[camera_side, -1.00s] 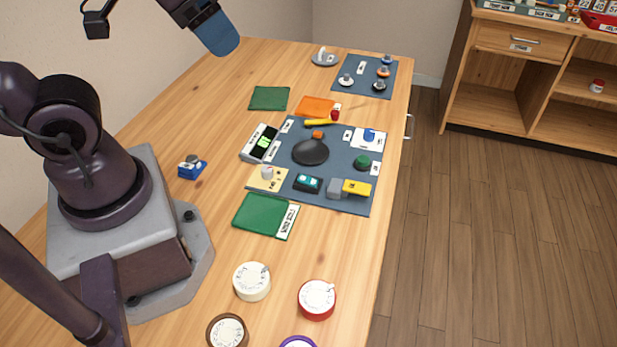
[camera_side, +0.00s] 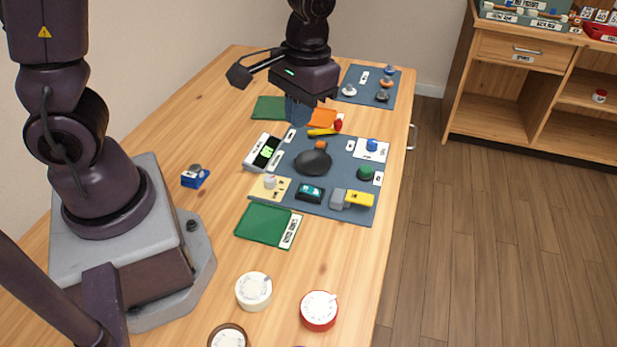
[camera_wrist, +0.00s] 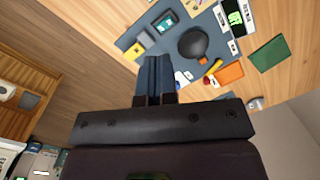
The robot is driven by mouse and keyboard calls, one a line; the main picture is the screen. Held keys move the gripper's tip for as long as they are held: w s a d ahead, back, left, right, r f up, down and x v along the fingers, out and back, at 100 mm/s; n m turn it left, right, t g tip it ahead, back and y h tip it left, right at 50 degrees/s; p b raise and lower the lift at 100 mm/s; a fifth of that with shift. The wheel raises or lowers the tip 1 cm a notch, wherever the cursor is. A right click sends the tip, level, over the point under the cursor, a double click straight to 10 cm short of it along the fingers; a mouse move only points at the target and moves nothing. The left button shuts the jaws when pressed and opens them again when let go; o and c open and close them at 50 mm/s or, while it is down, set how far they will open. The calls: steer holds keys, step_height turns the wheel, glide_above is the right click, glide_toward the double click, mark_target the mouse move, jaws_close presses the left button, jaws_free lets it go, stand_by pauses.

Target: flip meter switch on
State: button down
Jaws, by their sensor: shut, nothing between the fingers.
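A white device with a lit green display (camera_side: 265,152), which looks like the meter, lies at the left edge of the blue-grey mat (camera_side: 325,207). Its display also shows at the top of the wrist view (camera_wrist: 235,17). I cannot make out its switch or that switch's position. My gripper (camera_side: 297,116) points down above the far-left part of the mat, beyond the meter, with its blue fingers together and empty. In the wrist view the shut fingers (camera_wrist: 157,60) stand in front of the mat, apart from the meter. The fingers partly cover the area around the orange tray.
On the mat are a black round pad (camera_side: 313,162), a teal device (camera_side: 309,193), a yellow-and-grey block (camera_side: 352,198) and a green knob (camera_side: 365,173). Green trays (camera_side: 262,224) lie near the mat. Dials (camera_side: 253,291) stand at the front.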

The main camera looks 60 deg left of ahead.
mark_target(306, 187)
steer(key=w+a+f+n+y, duration=0.1)
steer(key=w+f+n, duration=0.4)
steer(key=shift+w+a+n+g, duration=0.15)
steer(key=shift+a+n+g, duration=0.1)
steer(key=shift+n+g, duration=0.05)
steer(key=shift+f, duration=0.15)
steer(key=f, duration=0.4)
steer(key=s+a+f, duration=0.1)
steer(key=f, duration=0.4)
steer(key=s+a+f, duration=0.1)
steer(key=f, duration=0.3)
steer(key=shift+f, duration=0.25)
